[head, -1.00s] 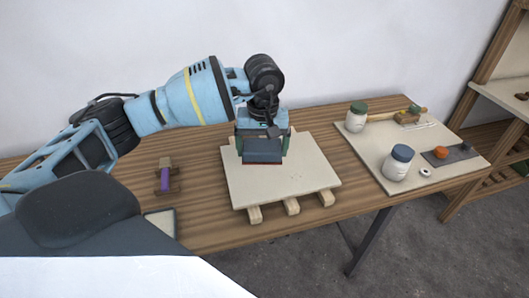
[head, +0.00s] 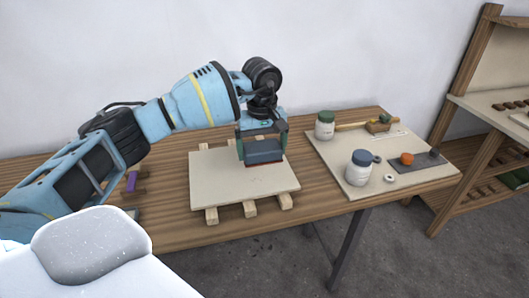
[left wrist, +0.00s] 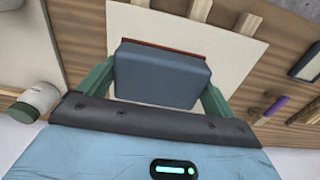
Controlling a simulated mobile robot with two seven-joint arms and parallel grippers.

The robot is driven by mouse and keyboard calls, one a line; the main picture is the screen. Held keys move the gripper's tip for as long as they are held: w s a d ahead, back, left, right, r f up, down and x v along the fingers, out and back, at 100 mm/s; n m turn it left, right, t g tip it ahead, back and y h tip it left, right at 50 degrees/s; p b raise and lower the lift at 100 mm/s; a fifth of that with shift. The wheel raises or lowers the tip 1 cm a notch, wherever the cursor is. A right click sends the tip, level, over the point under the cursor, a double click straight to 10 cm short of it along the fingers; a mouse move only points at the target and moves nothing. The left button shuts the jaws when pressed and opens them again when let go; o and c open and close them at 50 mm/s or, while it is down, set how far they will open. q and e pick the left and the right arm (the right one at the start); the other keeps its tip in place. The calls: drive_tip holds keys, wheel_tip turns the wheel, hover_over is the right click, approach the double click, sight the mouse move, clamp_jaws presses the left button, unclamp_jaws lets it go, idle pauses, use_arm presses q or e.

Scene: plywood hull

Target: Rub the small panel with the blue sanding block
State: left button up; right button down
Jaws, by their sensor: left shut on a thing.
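The small panel (head: 222,185) is a pale board lying on wooden strips on the table. It also shows in the left wrist view (left wrist: 228,55). My left gripper (head: 262,150) is over the panel's right part and is shut on the blue sanding block (head: 264,152). The block has a reddish underside and is low at the panel; I cannot tell for sure whether it touches. In the left wrist view the block (left wrist: 160,75) sits between the green fingers. My right gripper is not in view.
A pale board (head: 335,172) at the right holds a green-lidded jar (head: 325,125), a blue-lidded jar (head: 361,168), an orange ball-like thing (head: 407,159) on a dark plate and a brush-like tool. A purple-handled tool (head: 131,182) lies left. A wooden shelf (head: 470,130) stands right.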

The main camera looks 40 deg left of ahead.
use_arm(q)
drive_tip(key=shift+w+d, duration=0.15)
drive_tip(key=shift+d, duration=0.05)
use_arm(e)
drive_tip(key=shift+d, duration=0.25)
use_arm(q)
drive_tip(key=shift+a, duration=0.1)
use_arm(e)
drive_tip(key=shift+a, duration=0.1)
use_arm(q)
drive_tip(key=shift+f, duration=0.15)
drive_tip(key=b, duration=0.2)
hover_over(263, 179)
drive_tip(key=shift+f, duration=2.8)
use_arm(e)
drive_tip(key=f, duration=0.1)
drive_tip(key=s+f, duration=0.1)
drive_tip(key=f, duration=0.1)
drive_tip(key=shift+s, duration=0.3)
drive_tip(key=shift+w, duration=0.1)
use_arm(q)
drive_tip(key=shift+f+b, duration=0.65)
drive_tip(key=shift+f, duration=0.45)
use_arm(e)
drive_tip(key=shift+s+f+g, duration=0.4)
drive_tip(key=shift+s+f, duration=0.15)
